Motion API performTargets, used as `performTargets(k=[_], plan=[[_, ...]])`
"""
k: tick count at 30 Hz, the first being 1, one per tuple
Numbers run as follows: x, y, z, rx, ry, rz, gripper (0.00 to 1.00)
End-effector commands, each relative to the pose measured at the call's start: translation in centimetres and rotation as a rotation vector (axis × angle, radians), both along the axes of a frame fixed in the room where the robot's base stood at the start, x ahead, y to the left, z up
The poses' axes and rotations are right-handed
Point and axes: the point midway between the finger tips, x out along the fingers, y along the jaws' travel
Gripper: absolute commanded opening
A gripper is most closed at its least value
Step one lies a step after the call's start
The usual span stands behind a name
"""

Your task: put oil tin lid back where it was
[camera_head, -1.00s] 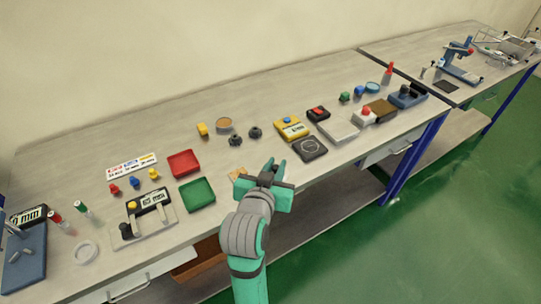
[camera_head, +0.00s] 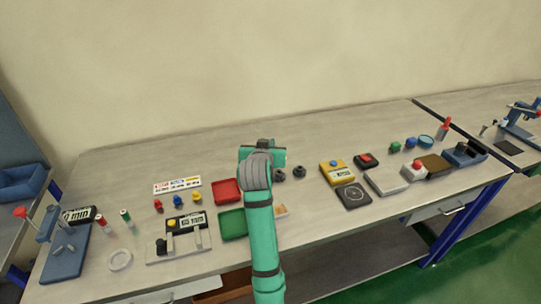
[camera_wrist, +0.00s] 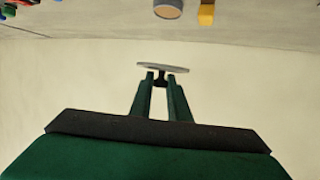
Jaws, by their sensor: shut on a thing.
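My gripper (camera_wrist: 160,78) is shut on the dark knob of a thin grey round lid (camera_wrist: 150,67). The lid shows nearly edge-on beyond the fingertips in the wrist view. A round grey tin with a tan top (camera_wrist: 168,8) is at the top edge of the wrist view, apart from the lid and partly cut off. In the head view my gripper (camera_head: 263,152) is over the back middle of the bench, and my arm hides the lid and the tin there.
A yellow block (camera_wrist: 206,12) stands beside the tin. Two dark knobbed pieces, one of them here (camera_head: 299,171), are right of my gripper. A red tray (camera_head: 226,191) and a green tray (camera_head: 232,224) lie to the left. The back strip of the bench is clear.

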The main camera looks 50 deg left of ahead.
Motion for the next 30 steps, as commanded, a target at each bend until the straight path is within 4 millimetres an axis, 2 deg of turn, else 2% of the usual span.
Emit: performTargets(k=[11,15,21,30], plan=[[5.4,5.3,-3.3,-0.002,0.003,-0.001,0.0],[7.0,6.9,-5.5,-0.002,0.004,0.0,0.0],[8.6,8.6,-8.2,-0.001,0.001,0.0,0.0],[9.6,9.5,-9.8,0.0,0.001,0.0,0.0]])
